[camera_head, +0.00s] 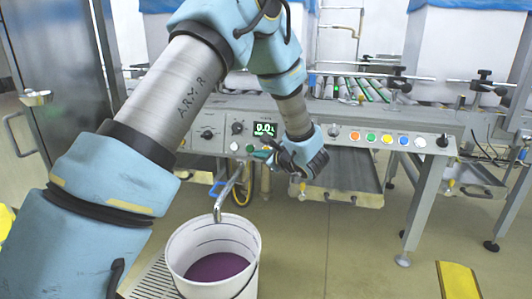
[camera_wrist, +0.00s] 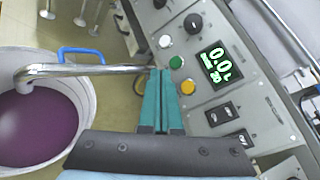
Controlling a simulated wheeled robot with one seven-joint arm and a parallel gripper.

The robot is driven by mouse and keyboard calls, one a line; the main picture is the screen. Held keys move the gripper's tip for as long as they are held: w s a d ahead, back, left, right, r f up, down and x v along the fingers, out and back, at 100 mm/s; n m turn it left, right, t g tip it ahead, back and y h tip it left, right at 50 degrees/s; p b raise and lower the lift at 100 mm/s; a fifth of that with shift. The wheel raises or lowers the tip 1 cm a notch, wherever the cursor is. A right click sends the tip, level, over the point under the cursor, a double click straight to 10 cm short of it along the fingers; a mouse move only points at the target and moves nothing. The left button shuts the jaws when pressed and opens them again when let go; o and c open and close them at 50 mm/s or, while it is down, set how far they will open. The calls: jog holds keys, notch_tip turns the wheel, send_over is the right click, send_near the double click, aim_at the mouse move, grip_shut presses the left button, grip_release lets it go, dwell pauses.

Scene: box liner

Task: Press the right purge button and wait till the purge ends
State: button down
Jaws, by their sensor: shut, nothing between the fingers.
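My gripper (camera_head: 262,155) is shut and empty in front of the control panel (camera_head: 215,129). In the wrist view its teal fingers (camera_wrist: 161,73) are together, with tips close to a green button (camera_wrist: 176,62); whether they touch cannot be told. A white button (camera_wrist: 165,41) and a yellow button (camera_wrist: 187,87) flank the green one. The display (camera_wrist: 219,63) shows 0.0 on its upper line. No purge label is legible. A metal spout (camera_head: 219,209) hangs over a white bucket (camera_head: 174,240) with dark purple liquid (camera_head: 215,267). No flow from the spout is visible.
Another button row, with orange (camera_head: 355,136), green, yellow, blue and white buttons, lies right of my gripper. Black knobs (camera_wrist: 193,23) and rocker switches (camera_wrist: 219,115) sit on the panel. A roller conveyor (camera_head: 375,90) is behind.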

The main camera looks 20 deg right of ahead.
jog(key=w+d+f+b, duration=0.1)
jog(key=w+d+f, duration=0.2)
jog(key=w+d, duration=0.2)
jog(key=shift+w, duration=0.85)
jog(key=shift+w, duration=0.1)
dwell(1.6)
jog(key=shift+w+d+f+b, duration=0.15)
jog(key=shift+w+d+b, duration=0.1)
jog(key=shift+b, duration=0.15)
jog(key=shift+w+d+f, duration=0.15)
jog(key=shift+w+d, duration=0.05)
jog(key=shift+w, duration=0.05)
dwell(0.6)
dwell(0.4)
jog(key=shift+s+a+r, duration=0.25)
jog(key=shift+s+a, duration=0.25)
jog(key=shift+s, duration=0.1)
